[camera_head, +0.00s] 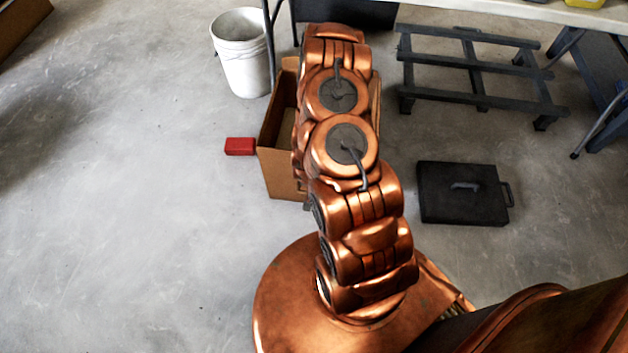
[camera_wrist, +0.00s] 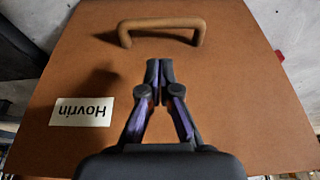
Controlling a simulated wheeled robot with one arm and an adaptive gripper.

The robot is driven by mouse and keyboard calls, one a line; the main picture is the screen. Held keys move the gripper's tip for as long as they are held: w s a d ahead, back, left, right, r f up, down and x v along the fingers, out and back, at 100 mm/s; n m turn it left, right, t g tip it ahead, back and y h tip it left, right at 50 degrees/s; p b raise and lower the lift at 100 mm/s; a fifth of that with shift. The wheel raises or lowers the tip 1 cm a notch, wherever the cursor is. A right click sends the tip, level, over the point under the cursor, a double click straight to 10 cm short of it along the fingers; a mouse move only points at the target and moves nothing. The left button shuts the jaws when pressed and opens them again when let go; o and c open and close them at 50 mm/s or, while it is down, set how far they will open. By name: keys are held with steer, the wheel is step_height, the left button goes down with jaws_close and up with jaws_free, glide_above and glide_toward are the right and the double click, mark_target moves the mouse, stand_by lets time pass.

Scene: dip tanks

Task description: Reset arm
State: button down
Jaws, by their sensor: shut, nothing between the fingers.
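My gripper (camera_wrist: 160,72) is shut and empty in the wrist view, its fingertips together. It is above or in front of a brown panel (camera_wrist: 225,110) with a tan bar handle (camera_wrist: 165,24) just beyond the fingertips. The fingers are apart from the handle in the picture; the exact gap cannot be told. In the head view my copper arm reaches forward over an open brown box (camera_head: 282,178), and the gripper is hidden.
A red block (camera_head: 240,146) lies left of the box. A white bucket (camera_head: 241,55) stands behind it. A black case (camera_head: 462,195) and a dark slatted rack (camera_head: 475,66) are on the right. A pale tabletop (camera_head: 520,10) edges the back.

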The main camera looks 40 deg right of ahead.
steer(key=shift+s+r, duration=0.1)
steer(key=shift+r, duration=0.3)
steer(key=shift+a, duration=0.1)
steer(key=w+a+r+n+y, duration=0.1)
steer(key=w+a+r+y, duration=0.15)
steer(key=a+r, duration=0.35)
steer(key=w+a+r+n+y, duration=0.15)
steer(key=w+a+r, duration=0.25)
steer(key=r, duration=0.4)
steer(key=s+a+r+n+g, duration=0.1)
steer(key=s+a+r, duration=0.15)
steer(key=r, duration=0.35)
steer(key=s+a+r+n, duration=0.1)
steer(key=a+r+n, duration=0.1)
steer(key=a+r, duration=0.3)
steer(key=s+d+r+n+g+h, duration=0.1)
steer(key=s+r+n+g, duration=0.25)
steer(key=s+r, duration=1.85)
steer(key=s+r+p, duration=0.3)
steer(key=r+p, duration=1.9)
steer(key=shift+s+r, duration=0.2)
